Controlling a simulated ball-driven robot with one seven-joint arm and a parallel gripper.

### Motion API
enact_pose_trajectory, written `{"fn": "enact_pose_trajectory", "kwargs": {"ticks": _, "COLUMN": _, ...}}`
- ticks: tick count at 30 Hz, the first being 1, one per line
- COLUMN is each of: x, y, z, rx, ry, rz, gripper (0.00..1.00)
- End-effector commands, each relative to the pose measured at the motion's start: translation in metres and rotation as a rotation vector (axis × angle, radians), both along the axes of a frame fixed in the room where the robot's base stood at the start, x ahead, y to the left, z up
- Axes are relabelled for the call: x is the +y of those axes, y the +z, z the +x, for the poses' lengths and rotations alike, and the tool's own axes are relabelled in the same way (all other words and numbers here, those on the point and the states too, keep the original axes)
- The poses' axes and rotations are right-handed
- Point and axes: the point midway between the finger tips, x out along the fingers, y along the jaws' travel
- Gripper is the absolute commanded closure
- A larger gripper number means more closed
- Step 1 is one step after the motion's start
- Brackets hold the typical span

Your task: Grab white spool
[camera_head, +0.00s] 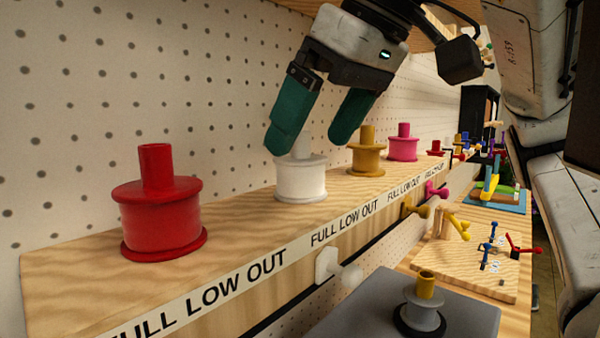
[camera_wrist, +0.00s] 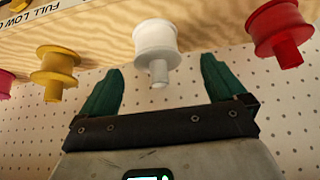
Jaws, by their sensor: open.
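The white spool (camera_head: 301,178) stands upright on the wooden shelf between the red and yellow spools. My gripper (camera_head: 318,135) is open above it, with its green fingers pointing down toward the spool. One finger partly covers the spool's upper stem in the head view. In the wrist view the white spool (camera_wrist: 156,45) lies between and just beyond the two green fingertips of my gripper (camera_wrist: 158,75), with its stem pointing toward the palm. No contact can be made out.
On the shelf (camera_head: 240,237) stand a red spool (camera_head: 160,212), a yellow spool (camera_head: 367,155) and a pink spool (camera_head: 404,146). A pegboard wall (camera_head: 100,90) rises behind. Below, a grey spool with a yellow stem (camera_head: 424,308) stands on a grey surface (camera_head: 370,312).

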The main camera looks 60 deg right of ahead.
Motion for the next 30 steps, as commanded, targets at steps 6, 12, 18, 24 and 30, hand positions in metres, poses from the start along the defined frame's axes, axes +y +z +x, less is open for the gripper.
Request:
{"fn": "enact_pose_trajectory", "kwargs": {"ticks": 6, "x": -0.009, "y": -0.029, "z": 0.01, "rx": 0.002, "ry": 0.001, "rz": 0.001, "gripper": 0.02}}
{"fn": "enact_pose_trajectory", "kwargs": {"ticks": 12, "x": -0.011, "y": -0.041, "z": 0.019, "rx": 0.0, "ry": 0.001, "rz": 0.001, "gripper": 0.02}}
{"fn": "enact_pose_trajectory", "kwargs": {"ticks": 18, "x": -0.011, "y": -0.041, "z": 0.019, "rx": 0.0, "ry": 0.001, "rz": 0.001, "gripper": 0.02}}
{"fn": "enact_pose_trajectory", "kwargs": {"ticks": 24, "x": -0.011, "y": -0.041, "z": 0.019, "rx": 0.0, "ry": 0.001, "rz": 0.001, "gripper": 0.2}}
{"fn": "enact_pose_trajectory", "kwargs": {"ticks": 30, "x": -0.011, "y": -0.041, "z": 0.019, "rx": 0.0, "ry": 0.0, "rz": 0.0, "gripper": 0.39}}
